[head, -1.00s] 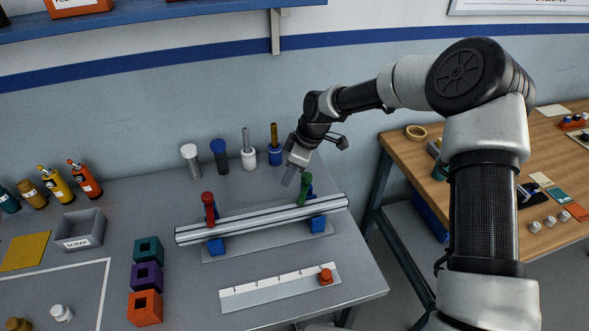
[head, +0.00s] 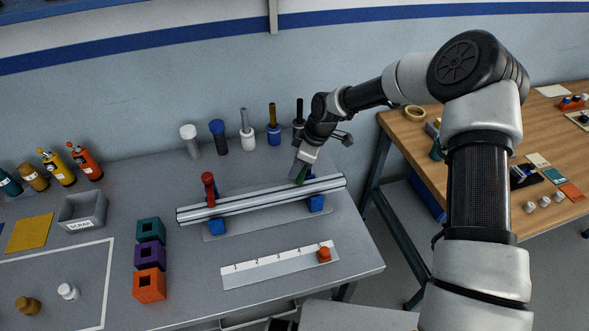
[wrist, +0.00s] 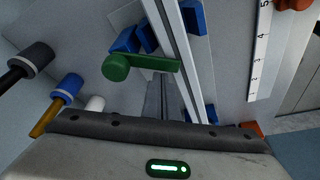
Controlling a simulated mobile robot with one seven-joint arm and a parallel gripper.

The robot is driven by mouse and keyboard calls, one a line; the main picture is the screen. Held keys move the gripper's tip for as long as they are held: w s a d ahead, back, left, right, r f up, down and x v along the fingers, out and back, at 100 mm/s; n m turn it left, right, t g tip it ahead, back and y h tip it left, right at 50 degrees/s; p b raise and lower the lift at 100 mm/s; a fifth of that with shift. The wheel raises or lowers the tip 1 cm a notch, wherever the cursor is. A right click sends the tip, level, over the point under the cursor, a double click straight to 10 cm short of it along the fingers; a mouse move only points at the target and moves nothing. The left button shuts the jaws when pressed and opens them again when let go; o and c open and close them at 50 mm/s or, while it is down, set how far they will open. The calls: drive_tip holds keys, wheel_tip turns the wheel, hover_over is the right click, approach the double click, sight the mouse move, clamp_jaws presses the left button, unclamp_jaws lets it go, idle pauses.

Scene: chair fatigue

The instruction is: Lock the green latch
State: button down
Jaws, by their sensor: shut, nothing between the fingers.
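The green latch (head: 301,179) stands near the right end of the silver rail (head: 260,200) and is partly hidden behind my gripper in the head view. In the wrist view, the green latch (wrist: 143,66) shows a round knob at left and a bar reaching to the rail (wrist: 174,47). My gripper (head: 297,173) is shut and empty, pointing down close beside the green latch. In the wrist view, the closed fingers (wrist: 158,98) are just below the bar; I cannot tell whether they touch it. The red latch (head: 208,187) stands upright near the rail's left end.
Blue blocks (head: 217,226) support the rail. Several capped tools (head: 247,137) stand behind it. A numbered strip (head: 275,266) with an orange knob (head: 323,255) lies in front. Colored square blocks (head: 150,256) and a scrap bin (head: 83,211) are at left.

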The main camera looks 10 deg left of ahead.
sight(303, 178)
drive_tip(key=shift+d+n, duration=0.35)
drive_tip(key=shift+n, duration=0.25)
drive_tip(key=shift+s+d+f+n+g+b, duration=0.15)
drive_tip(key=shift+d+n+g+b, duration=0.4)
drive_tip(key=shift+n, duration=0.45)
drive_tip(key=shift+d+b, duration=0.55)
drive_tip(key=shift+d, duration=0.25)
